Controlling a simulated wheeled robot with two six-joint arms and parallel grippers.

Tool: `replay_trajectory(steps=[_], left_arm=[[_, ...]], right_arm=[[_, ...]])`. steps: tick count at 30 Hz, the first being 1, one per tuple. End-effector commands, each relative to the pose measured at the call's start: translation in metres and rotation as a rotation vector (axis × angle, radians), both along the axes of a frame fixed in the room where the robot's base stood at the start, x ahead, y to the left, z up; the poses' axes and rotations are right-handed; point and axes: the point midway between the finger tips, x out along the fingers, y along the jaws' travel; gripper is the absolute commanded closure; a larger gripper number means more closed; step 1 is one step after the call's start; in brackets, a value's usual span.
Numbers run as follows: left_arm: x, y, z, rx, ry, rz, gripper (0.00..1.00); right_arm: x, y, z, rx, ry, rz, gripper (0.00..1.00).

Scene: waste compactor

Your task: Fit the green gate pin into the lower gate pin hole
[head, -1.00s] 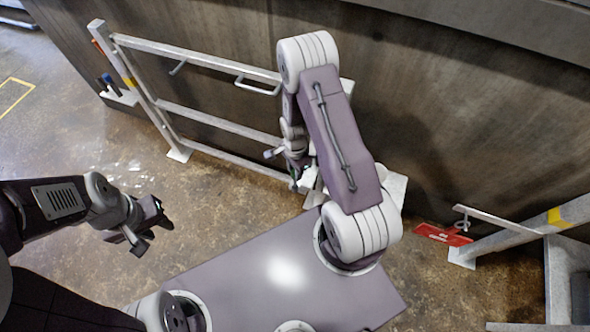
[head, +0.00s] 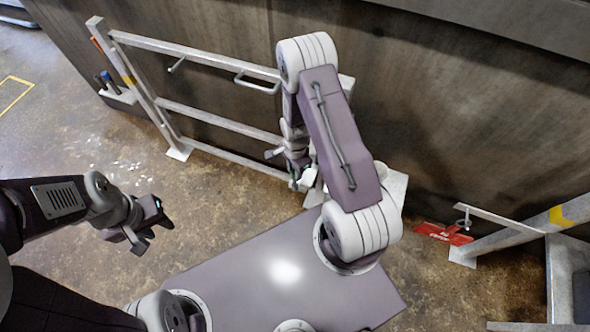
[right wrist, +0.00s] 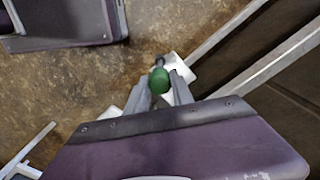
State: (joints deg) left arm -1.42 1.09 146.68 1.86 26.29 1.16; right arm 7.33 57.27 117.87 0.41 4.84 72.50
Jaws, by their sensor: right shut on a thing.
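The green gate pin (right wrist: 158,80) shows in the right wrist view as a round green head with a dark tip beyond it. My right gripper (right wrist: 160,92) is shut on it, with one finger on each side of the head. In the head view my right gripper (head: 297,180) is low by the right end of the gate (head: 215,121), partly covered by my own arm. The lower gate pin hole cannot be made out, and I cannot tell whether the pin touches it. My left gripper (head: 152,228) is open and empty, over bare floor at the left.
A dark wall (head: 450,120) stands close behind the gate. A small holder (head: 118,95) with handled items is at the gate's far left. The floor left of the gate is clear.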

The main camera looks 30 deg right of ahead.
Motion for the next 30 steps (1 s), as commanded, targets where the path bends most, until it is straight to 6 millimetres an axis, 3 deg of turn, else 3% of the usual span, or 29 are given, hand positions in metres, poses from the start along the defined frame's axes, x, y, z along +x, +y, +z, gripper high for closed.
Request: replay_trajectory(steps=[30], left_arm=[[0.000, 0.000, -0.014, 0.000, 0.000, 0.000, 0.66]], right_arm=[[0.000, 0.000, -0.021, 0.000, 0.000, 0.000, 1.00]])
